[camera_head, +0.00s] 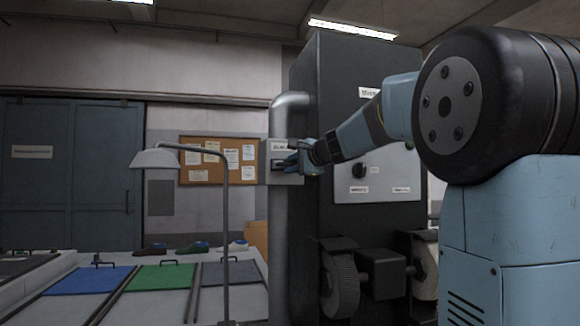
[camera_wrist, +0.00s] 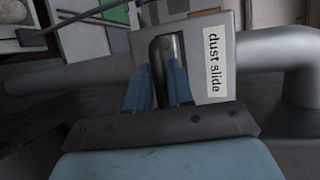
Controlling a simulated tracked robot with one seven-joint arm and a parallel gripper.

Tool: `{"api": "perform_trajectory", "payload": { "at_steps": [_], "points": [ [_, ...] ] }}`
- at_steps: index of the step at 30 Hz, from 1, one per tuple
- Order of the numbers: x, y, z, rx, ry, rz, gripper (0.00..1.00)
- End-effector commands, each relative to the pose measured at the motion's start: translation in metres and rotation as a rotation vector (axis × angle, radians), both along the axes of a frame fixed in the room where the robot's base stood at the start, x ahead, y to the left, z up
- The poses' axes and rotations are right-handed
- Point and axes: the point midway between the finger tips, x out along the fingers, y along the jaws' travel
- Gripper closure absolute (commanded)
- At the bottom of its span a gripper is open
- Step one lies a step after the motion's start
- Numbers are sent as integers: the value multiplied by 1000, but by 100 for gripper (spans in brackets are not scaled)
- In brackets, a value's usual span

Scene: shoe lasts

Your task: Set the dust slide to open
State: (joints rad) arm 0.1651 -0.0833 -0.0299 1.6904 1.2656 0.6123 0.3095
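The dust slide (camera_wrist: 228,75) is a grey box in the wrist view, with a white label reading "dust slide" on its right part. A dark, rounded handle (camera_wrist: 163,48) stands out from a slot in it. My gripper (camera_wrist: 160,88) has one blue finger on each side of the handle, close against it, and appears shut on it. In the head view, my gripper (camera_head: 301,162) is at the small labelled slide housing (camera_head: 283,146) on the grey duct. The fingers and hand partly hide the handle there, and the slide's position cannot be told.
The grey duct (camera_head: 290,230) runs up beside a tall dark machine (camera_head: 335,90) with a light control panel and wheels below. A lamp (camera_head: 226,240) stands in front, left of the duct. A bench with blue and green mats (camera_head: 163,277) lies at left.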

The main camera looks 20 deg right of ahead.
Motion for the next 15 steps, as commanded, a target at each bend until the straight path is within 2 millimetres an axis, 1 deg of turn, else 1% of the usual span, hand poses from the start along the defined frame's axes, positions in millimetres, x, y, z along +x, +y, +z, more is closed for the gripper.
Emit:
{"api": "perform_trajectory", "payload": {
  "at_steps": [1,6,15],
  "points": [
    [0,0,0,0,0,0,84],
    [0,0,-1,0,1,1,100],
    [0,1,-1,-1,2,1,100]
  ]
}}
